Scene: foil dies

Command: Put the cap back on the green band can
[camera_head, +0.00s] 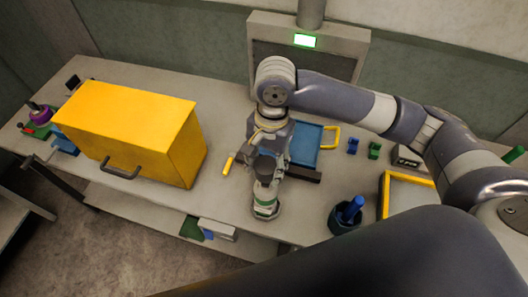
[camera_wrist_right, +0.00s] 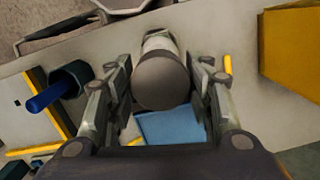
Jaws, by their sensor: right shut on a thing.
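The green band can (camera_head: 265,208) stands upright near the front edge of the table, a pale can with a green band low on its side. A dark grey rounded cap (camera_head: 265,167) is at its top, under my right gripper (camera_head: 267,153). In the right wrist view the cap (camera_wrist_right: 162,82) sits between the two fingers of my right gripper (camera_wrist_right: 160,88), which is shut on it. The pale can body (camera_wrist_right: 158,42) shows just beyond the cap. I cannot tell whether cap and can touch. My left gripper is not in view.
A large yellow box (camera_head: 138,125) with a handle stands left. A blue tray (camera_head: 306,145) lies behind the gripper. A dark cup with a blue tool (camera_head: 346,215) and a yellow-edged tray (camera_head: 408,195) are right. A yellow-handled tool (camera_head: 228,165) lies close left.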

